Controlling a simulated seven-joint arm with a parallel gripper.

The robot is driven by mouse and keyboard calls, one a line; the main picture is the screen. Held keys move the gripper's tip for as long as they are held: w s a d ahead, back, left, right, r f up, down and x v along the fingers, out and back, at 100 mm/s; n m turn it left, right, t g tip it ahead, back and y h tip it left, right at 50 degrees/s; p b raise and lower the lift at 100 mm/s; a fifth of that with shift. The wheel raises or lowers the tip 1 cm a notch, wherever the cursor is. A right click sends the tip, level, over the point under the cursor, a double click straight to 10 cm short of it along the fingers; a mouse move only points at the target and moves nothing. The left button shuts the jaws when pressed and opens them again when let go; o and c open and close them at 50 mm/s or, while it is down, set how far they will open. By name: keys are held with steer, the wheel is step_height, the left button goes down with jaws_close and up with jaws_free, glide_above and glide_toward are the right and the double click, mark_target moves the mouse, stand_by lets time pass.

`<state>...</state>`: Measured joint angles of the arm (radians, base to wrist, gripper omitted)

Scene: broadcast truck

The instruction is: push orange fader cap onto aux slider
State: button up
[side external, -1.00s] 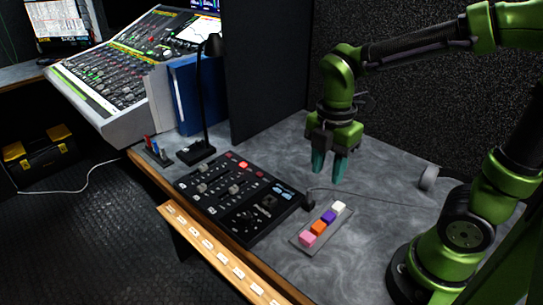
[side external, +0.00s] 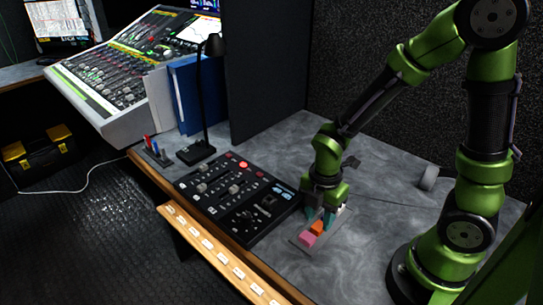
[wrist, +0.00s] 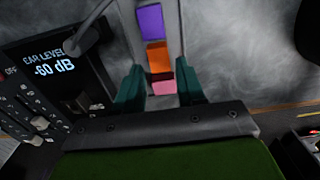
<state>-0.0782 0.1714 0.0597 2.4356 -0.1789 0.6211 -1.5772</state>
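In the wrist view the orange cap (wrist: 157,55) lies between the pink and purple caps, in line with the gap between my fingers (wrist: 159,71). I cannot tell whether the fingers reach down beside it. The black control panel (side external: 220,211) with slider knobs stands left of the tray. I cannot read which slider is aux.
A pink cap (side external: 306,239) and a purple cap (wrist: 151,22) flank the orange one; a white cap is partly hidden behind my gripper. A desk lamp (side external: 205,110) stands behind the panel. Grey desk right of the tray is mostly clear.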

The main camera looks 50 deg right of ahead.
mark_target(318, 228)
steer(key=shift+f, duration=1.25)
jaws_close()
steer(key=shift+r, duration=0.15)
